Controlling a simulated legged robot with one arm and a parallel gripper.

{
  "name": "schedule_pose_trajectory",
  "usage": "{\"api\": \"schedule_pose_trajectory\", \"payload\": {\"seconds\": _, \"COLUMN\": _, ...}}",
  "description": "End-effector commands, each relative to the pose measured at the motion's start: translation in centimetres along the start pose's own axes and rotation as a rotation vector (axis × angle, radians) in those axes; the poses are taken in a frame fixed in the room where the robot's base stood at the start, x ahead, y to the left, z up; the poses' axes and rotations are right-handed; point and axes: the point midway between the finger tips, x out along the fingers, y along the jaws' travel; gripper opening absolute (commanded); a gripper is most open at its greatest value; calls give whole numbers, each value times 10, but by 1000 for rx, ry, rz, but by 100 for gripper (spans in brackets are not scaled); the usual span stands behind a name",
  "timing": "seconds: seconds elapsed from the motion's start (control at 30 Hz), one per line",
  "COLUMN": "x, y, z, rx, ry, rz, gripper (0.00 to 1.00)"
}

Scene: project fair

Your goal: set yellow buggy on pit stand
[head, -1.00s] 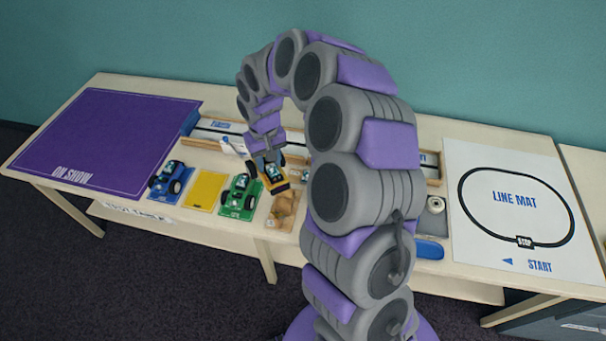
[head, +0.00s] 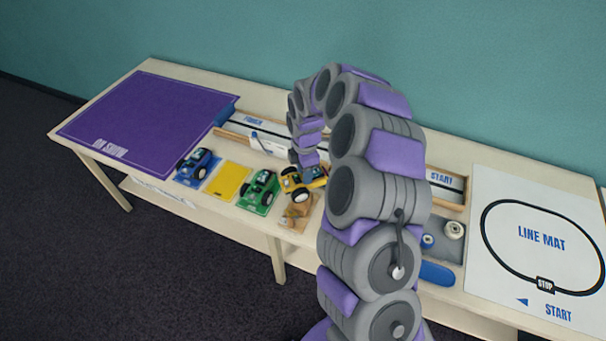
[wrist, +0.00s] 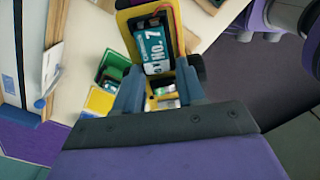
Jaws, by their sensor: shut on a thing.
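My gripper (head: 308,166) is shut on the yellow buggy (head: 303,184), which has dark wheels. In the head view it hangs above and slightly behind a small wooden block-like piece (head: 297,211) on a tan plate. I take this piece for the pit stand, but I cannot be sure. The buggy hides part of it, and a gap seems to remain between them.
A blue buggy (head: 198,163), a bare yellow plate (head: 229,181) and a green buggy (head: 261,188) line the front edge, left of the held buggy. A purple mat (head: 150,120) lies far left. A grey tray (head: 447,246) and the line mat (head: 535,205) lie right.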

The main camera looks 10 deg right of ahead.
Motion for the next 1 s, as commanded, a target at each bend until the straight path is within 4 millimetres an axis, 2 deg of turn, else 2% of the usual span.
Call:
{"api": "schedule_pose_trajectory", "payload": {"seconds": 0.2, "x": 18, "y": 9, "z": -2, "rx": -369, "ry": -8, "rz": -1, "gripper": 17}}
{"api": "schedule_pose_trajectory", "payload": {"seconds": 0.43, "x": 30, "y": 14, "z": 0, "rx": -661, "ry": -11, "rz": -3, "gripper": 17}}
{"api": "schedule_pose_trajectory", "payload": {"seconds": 0.6, "x": 34, "y": 15, "z": 2, "rx": -754, "ry": -9, "rz": -3, "gripper": 17}}
{"api": "schedule_pose_trajectory", "payload": {"seconds": 1.0, "x": 52, "y": 15, "z": 1, "rx": -767, "ry": -10, "rz": -6, "gripper": 17}}
